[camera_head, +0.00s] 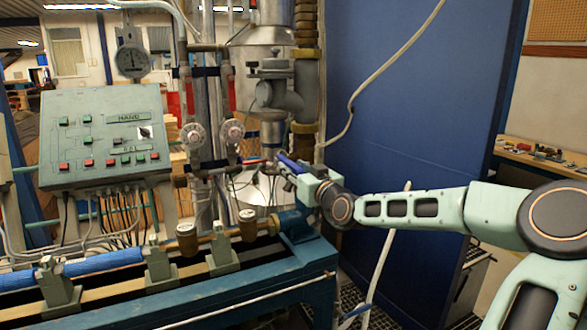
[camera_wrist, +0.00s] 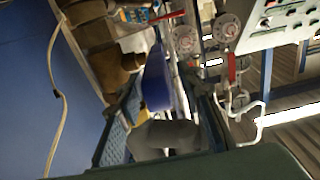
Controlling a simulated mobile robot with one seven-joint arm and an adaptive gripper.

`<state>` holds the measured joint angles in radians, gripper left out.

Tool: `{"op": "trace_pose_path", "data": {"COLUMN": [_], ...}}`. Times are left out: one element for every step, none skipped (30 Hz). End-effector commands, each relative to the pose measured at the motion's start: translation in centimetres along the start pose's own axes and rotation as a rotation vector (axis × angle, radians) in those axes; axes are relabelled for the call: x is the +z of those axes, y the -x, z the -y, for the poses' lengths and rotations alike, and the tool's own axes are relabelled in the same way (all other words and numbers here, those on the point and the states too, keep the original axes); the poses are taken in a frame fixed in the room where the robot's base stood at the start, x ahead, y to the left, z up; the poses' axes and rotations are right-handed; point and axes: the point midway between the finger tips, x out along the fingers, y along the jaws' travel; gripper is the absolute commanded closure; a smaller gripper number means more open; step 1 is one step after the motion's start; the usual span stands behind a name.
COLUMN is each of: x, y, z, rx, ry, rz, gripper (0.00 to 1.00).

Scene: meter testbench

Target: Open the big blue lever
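The blue lever (camera_wrist: 157,82) shows in the middle of the wrist view as a broad, rounded blue handle. In the head view a blue bar (camera_head: 287,160) that looks like the same lever sits right at the end of my arm. My gripper (camera_head: 282,169) is level with it, in front of the upright pipes. In the wrist view its two fingers stand apart, one on each side of the lever. I cannot tell whether they touch it. A grey rounded part (camera_wrist: 165,134) below the lever hides what lies behind it.
Two round red-and-white valve wheels (camera_head: 232,131) and a green control panel (camera_head: 105,137) are to the left. A blue bench (camera_head: 300,265) stands below. A blue wall panel (camera_head: 410,90) lies behind my arm.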

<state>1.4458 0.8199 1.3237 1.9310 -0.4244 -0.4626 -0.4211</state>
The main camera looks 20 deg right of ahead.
Motion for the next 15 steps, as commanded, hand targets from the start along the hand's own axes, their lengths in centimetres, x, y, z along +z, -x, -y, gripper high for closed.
{"op": "trace_pose_path", "data": {"x": [-0.01,-0.02,-0.02,-0.01,-0.01,-0.01,-0.01,-0.01,-0.01,-0.01,-0.01,-0.01,-0.01,-0.01,-0.02], "y": [-0.12,-0.15,-0.17,-0.17,-0.17,-0.16,-0.16,-0.15,-0.15,-0.15,-0.14,-0.14,-0.14,-0.14,-0.13], "z": [0.02,0.02,0.02,0.02,0.02,0.02,0.01,0.01,0.02,0.01,0.02,0.02,0.02,0.02,0.02], "rx": [0.000,0.000,0.000,0.000,0.000,0.000,0.000,0.000,0.000,0.000,0.000,0.000,0.000,0.000,0.000], "ry": [0.000,0.000,0.000,0.000,0.000,0.000,0.000,0.000,0.000,0.000,0.000,0.000,0.000,0.000,0.000], "rz": [0.000,0.000,0.000,0.000,0.000,0.000,0.000,0.000,0.000,0.000,0.000,0.000,0.000,0.000,0.000], "gripper": [0.67,0.67,0.67,0.67,0.67,0.67,0.67,0.67,0.69,0.72,0.76,0.80,0.83,0.86,0.91]}}
